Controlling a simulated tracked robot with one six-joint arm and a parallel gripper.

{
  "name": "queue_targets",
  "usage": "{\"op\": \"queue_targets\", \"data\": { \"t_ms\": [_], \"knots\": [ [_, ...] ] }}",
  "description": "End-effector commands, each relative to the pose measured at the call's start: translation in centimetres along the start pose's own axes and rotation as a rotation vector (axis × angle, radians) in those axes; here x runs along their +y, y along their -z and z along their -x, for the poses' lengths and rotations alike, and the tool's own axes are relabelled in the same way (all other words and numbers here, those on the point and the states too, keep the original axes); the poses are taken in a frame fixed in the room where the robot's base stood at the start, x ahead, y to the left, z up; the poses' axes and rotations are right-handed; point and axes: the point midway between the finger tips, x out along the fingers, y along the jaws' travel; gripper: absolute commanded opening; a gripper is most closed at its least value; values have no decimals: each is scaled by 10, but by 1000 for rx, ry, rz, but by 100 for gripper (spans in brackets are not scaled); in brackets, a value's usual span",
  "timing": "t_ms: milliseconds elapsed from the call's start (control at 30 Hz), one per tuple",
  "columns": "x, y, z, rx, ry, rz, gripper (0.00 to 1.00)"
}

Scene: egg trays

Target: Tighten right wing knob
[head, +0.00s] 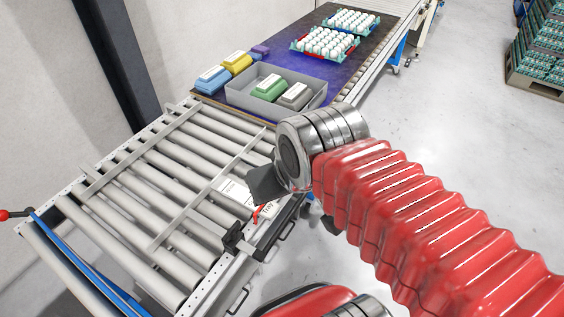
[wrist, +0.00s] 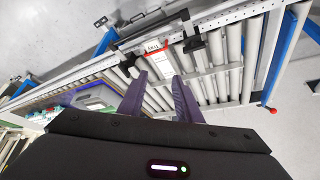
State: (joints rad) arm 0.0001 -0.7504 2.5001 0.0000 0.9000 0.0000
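My gripper (wrist: 158,82) shows two dark purple fingers spread apart in the wrist view, with nothing between them. In the head view only part of my gripper (head: 266,186) shows, dark, above the right side of the roller conveyor. A black clamp (head: 237,240) sits on the conveyor's near right rail, and a black clamp also shows in the wrist view (wrist: 193,43). A second black clamp (wrist: 125,58) sits farther left along that rail. The wing knobs themselves are too small to make out. A white label with red marks (wrist: 153,47) lies between the clamps, beyond the fingertips.
The roller conveyor (head: 150,215) has metal guide bars across it. A red ball handle (head: 4,215) sticks out at its left. A grey bin (head: 235,97) with green and grey packs stands behind, beside yellow and blue packs. Egg trays (head: 325,57) stand farther back.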

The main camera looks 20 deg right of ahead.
Motion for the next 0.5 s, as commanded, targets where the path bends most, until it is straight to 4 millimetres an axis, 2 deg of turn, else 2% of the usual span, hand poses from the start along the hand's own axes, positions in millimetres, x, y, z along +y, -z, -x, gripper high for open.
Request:
{"op": "queue_targets", "data": {
  "t_ms": [267, 500],
  "knots": [
    [1, 4, 0, -6, -1, 6, 31],
    [15, 26, -5, -62, -10, 52, 31]
  ]
}}
